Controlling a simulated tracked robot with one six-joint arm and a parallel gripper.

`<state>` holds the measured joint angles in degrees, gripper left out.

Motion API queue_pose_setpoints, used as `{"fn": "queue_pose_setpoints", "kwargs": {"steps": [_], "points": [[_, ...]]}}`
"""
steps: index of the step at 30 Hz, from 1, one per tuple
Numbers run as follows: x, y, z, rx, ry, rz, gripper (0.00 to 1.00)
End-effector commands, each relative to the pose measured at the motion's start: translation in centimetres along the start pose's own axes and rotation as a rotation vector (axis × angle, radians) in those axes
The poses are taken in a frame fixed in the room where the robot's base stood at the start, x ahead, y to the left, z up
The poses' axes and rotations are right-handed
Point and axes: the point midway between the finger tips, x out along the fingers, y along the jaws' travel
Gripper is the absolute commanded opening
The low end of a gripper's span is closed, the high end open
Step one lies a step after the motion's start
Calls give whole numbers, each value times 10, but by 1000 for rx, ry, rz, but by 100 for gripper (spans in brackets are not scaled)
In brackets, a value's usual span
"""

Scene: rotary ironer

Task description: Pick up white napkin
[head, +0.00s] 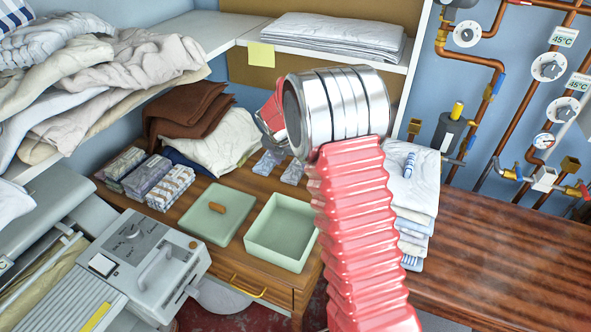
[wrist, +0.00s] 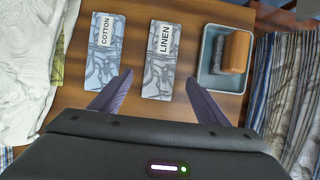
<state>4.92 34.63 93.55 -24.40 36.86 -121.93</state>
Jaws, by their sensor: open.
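Several white cloths show, and I cannot tell which is the white napkin. A crumpled white cloth (head: 228,142) lies on the wooden table beside brown cloths; white cloth (wrist: 25,65) also shows at the left of the wrist view. A stack of folded white cloths (head: 412,185) stands right of my arm, partly hidden by it. My gripper (wrist: 159,77) is open and empty above the table, its two dark fingers apart. The packets marked COTTON (wrist: 103,45) and LINEN (wrist: 159,60) lie beyond the fingers. In the head view, my arm mostly hides the gripper.
A small tray (wrist: 204,67) holds an orange-brown object and a grey one. Striped cloth (wrist: 303,85) lies at the right. An open green box (head: 283,238) and its lid (head: 216,215) stand near the table's front. The right tabletop (head: 500,255) is clear; pipes (head: 492,95) line the wall.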

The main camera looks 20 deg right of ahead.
Motion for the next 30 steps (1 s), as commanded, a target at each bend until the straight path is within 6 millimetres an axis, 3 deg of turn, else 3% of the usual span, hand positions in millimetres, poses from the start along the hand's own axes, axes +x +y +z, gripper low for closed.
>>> {"fn": "queue_pose_setpoints", "kwargs": {"steps": [11,28,30], "points": [[42,0,4,-1,0,0,69],[43,0,4,-1,0,1,69],[43,0,4,-1,0,1,64]]}}
